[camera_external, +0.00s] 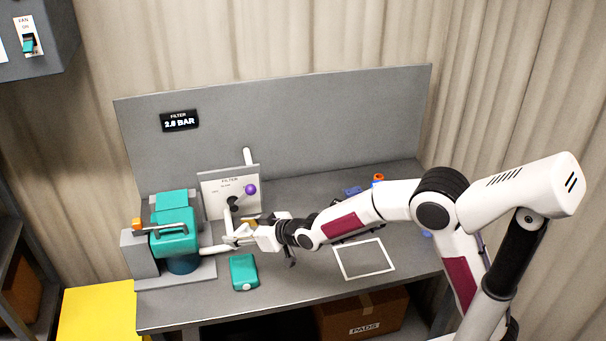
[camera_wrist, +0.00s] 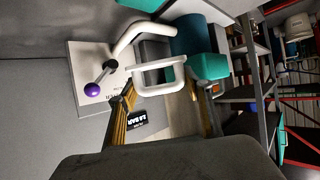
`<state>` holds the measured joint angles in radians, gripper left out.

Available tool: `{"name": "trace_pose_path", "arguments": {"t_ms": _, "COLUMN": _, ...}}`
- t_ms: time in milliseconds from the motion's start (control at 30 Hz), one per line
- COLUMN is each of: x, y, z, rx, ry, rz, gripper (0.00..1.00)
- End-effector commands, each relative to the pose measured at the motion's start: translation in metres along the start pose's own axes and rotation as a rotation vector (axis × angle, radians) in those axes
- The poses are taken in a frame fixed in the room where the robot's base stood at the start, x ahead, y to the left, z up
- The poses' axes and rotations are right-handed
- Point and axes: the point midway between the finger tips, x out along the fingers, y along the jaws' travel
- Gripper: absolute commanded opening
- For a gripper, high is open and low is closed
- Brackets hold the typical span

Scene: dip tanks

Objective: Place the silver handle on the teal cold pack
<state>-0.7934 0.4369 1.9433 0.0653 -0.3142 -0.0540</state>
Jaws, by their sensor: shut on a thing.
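The silver handle (camera_wrist: 158,64), a pale rectangular loop, sits between the fingertips of my gripper (camera_wrist: 160,92) in the wrist view. My gripper is shut on it. In the external view my gripper (camera_external: 236,240) is in front of the filter panel, above and slightly left of the teal cold pack. The handle is hard to tell apart from the white gripper and pipe there. The teal cold pack (camera_external: 244,272) lies flat on the grey bench near its front edge, with nothing seen on top. I cannot surely pick it out in the wrist view.
The teal filter housing (camera_external: 174,233) stands left of my gripper. The filter panel (camera_external: 216,203) with its purple-knobbed lever (camera_external: 250,189) is close behind. A white square outline (camera_external: 364,276) marks the bench at right. The bench between the pack and outline is clear.

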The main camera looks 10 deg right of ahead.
Motion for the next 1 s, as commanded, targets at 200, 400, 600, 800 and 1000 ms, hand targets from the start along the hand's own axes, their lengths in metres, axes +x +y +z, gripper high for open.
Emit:
{"name": "trace_pose_path", "arguments": {"t_ms": 200, "x": -0.006, "y": -0.017, "z": 0.002, "rx": -0.014, "ry": -0.003, "rz": -0.031, "gripper": 0.27}}
{"name": "trace_pose_path", "arguments": {"t_ms": 400, "x": -0.006, "y": -0.018, "z": 0.003, "rx": -0.014, "ry": -0.004, "rz": -0.032, "gripper": 0.27}}
{"name": "trace_pose_path", "arguments": {"t_ms": 600, "x": -0.005, "y": -0.017, "z": 0.004, "rx": -0.014, "ry": -0.004, "rz": -0.032, "gripper": 0.27}}
{"name": "trace_pose_path", "arguments": {"t_ms": 800, "x": 0.003, "y": -0.017, "z": 0.019, "rx": -0.014, "ry": -0.007, "rz": -0.032, "gripper": 0.27}}
{"name": "trace_pose_path", "arguments": {"t_ms": 1000, "x": 0.016, "y": -0.017, "z": 0.043, "rx": -0.014, "ry": -0.008, "rz": -0.031, "gripper": 0.27}}
